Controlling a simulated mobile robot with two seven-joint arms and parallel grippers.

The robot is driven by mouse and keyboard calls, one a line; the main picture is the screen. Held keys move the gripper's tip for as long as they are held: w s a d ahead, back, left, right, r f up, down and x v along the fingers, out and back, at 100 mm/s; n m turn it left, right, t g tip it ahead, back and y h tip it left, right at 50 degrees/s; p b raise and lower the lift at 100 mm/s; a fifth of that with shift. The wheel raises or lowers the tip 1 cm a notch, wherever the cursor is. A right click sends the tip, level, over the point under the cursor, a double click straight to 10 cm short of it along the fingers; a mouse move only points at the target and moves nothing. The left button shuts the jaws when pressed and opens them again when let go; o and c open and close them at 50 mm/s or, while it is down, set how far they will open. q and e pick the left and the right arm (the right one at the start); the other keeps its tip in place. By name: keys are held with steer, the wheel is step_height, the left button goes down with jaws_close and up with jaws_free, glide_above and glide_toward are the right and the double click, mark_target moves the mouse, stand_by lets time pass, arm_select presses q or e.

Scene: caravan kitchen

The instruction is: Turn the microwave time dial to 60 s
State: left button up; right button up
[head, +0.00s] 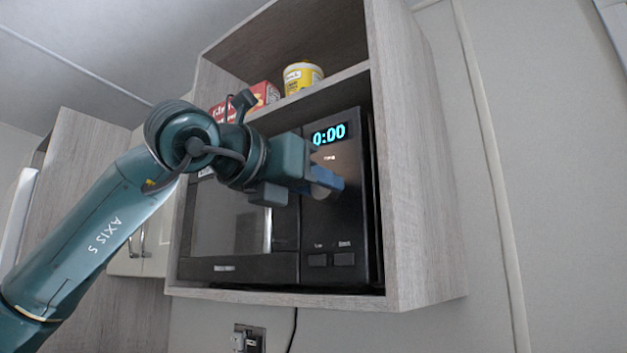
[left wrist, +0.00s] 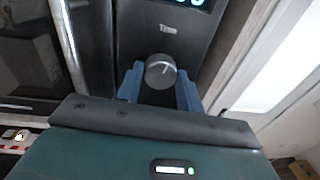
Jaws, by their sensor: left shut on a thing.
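In the head view the dial (head: 321,191) is mostly hidden by my fingers. My left gripper (head: 324,180) is at the dial, its blue fingers on both sides of it and shut on it. The fingers also show in the left wrist view (left wrist: 160,88). My right gripper is in neither view.
Two buttons (head: 331,260) are low on the microwave's panel. A yellow tin (head: 302,76) and a red box (head: 262,94) stand on the shelf above. The cabinet's right side wall (head: 415,170) is close beside the panel. A socket (head: 249,339) is below.

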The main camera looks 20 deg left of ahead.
arm_select(q)
steer(key=m+p, duration=0.2)
steer(key=m, duration=0.6)
steer(key=shift+r+y+p, duration=0.15)
steer(key=shift+y+p, duration=0.15)
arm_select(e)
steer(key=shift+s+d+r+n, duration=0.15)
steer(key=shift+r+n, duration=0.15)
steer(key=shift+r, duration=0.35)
arm_select(q)
steer(key=shift+m, duration=0.5)
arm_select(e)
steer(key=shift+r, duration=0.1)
arm_select(q)
steer(key=o, duration=1)
steer(key=shift+s, duration=0.1)
